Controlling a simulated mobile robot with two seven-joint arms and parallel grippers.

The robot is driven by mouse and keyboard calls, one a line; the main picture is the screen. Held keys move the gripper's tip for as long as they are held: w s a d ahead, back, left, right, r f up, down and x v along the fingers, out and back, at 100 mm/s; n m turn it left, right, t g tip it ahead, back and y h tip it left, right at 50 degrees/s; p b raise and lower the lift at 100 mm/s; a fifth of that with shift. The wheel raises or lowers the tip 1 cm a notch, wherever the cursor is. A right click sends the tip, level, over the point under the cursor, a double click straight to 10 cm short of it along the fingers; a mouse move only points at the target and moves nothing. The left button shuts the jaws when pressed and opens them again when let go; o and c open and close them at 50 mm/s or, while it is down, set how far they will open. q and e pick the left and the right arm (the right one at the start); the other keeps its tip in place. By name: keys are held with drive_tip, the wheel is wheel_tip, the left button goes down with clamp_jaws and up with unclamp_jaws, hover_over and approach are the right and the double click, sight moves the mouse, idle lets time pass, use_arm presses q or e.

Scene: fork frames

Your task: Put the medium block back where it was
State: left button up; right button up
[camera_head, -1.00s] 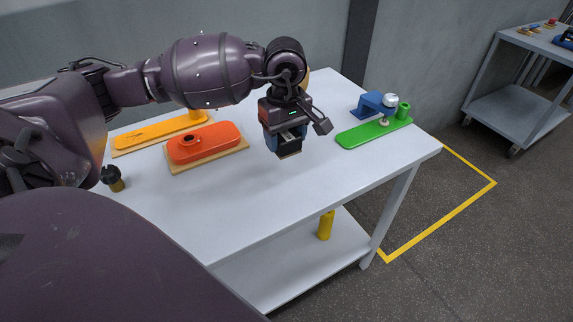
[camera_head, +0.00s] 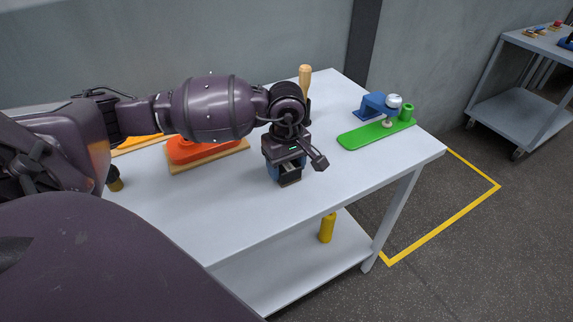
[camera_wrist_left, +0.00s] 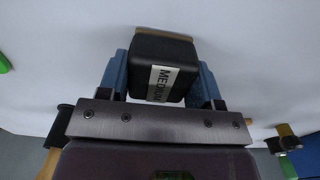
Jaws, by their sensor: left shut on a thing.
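The medium block (camera_wrist_left: 172,50) is black with a white label reading MEDIUM and a thin tan edge at its far side. It sits between the two blue fingers of my left gripper (camera_wrist_left: 160,85) in the left wrist view. In the head view my left gripper (camera_head: 287,173) points down over the middle of the white table (camera_head: 235,215), shut on the block (camera_head: 290,181). The block is low over the bare tabletop; I cannot tell whether it touches. My right gripper is not in view.
An orange-red part (camera_head: 205,150) on a wooden base lies left of the gripper, partly behind my arm. A wooden handle (camera_head: 305,80) stands behind. The table's front is clear.

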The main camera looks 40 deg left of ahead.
use_arm(q)
drive_tip(key=shift+f, duration=0.2)
drive_tip(key=o, duration=1)
drive_tip(key=shift+o, duration=1)
drive_tip(key=shift+r, duration=0.55)
wheel_tip(320, 180, up, 11)
drive_tip(key=shift+r+p, duration=0.2)
drive_tip(key=shift+p, duration=0.35)
